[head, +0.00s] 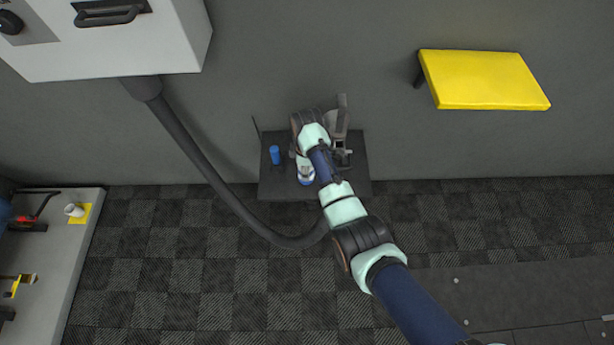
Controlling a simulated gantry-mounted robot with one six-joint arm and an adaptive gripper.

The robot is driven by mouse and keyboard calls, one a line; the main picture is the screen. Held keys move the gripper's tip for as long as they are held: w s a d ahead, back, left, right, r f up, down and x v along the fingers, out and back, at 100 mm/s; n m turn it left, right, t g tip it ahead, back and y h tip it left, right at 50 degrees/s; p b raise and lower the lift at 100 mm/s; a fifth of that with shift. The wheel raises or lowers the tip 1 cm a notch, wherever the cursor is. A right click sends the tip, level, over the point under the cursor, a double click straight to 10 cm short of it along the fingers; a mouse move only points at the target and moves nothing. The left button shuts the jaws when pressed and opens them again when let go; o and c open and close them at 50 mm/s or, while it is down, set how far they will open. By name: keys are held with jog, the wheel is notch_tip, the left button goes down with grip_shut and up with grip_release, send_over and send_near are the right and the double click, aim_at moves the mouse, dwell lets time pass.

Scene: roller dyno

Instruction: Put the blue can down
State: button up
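A small blue can (275,155) stands on the dark shelf (283,191) against the wall, left of my arm's end. A gap shows between it and my arm. My wrist is over the middle of the shelf, and my gripper is mostly hidden under it. Grey parts (341,150) show just right of the wrist; I cannot tell whether they are my gripper or an item on the shelf. The fingertips and anything between them cannot be made out. A white and blue item (305,172) shows just below the wrist, partly covered by my arm.
A thick dark hose (215,180) hangs from the white wall cabinet (110,45) and loops left of the shelf. A yellow wall shelf (485,80) at upper right is empty. A grey bench (55,260) with tools and a white cup (74,210) stands at left.

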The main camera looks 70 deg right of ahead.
notch_tip(320, 180, down, 5)
jog(key=b, duration=0.2)
jog(key=shift+b, duration=0.3)
jog(key=shift+r, duration=0.2)
jog(key=shift+f, duration=0.15)
jog(key=o, duration=1.3)
notch_tip(320, 180, up, 12)
jog(key=p, duration=0.6)
jog(key=shift+p, duration=0.4)
